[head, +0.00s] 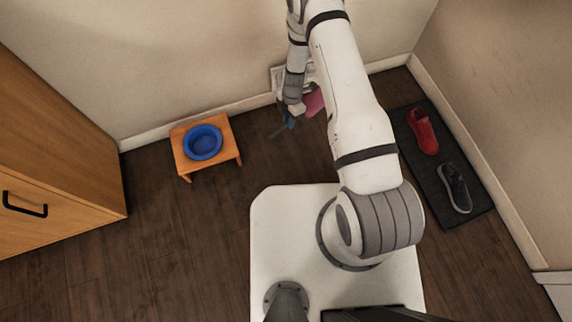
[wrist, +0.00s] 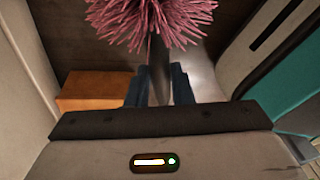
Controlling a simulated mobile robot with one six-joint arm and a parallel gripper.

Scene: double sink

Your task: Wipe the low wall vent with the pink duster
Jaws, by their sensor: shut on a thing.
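The pink duster (wrist: 150,22) has a shaggy pink head and a dark grey handle. In the wrist view my gripper (wrist: 157,88) is shut on the handle, with a blue-grey finger on each side, and the head lies beyond the fingertips. In the head view my gripper (head: 287,122) is low by the back wall, and part of the pink duster (head: 315,102) shows beside it. The pale low wall vent (head: 276,76) is mostly hidden behind my wrist. I cannot tell whether the duster touches it.
A small orange stand (head: 224,136) holding a blue bowl (head: 203,142) is left of my gripper. A dark mat (head: 467,210) with a red shoe (head: 424,132) and a dark shoe (head: 455,188) lies along the right wall. A wooden cabinet (head: 60,160) is at left.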

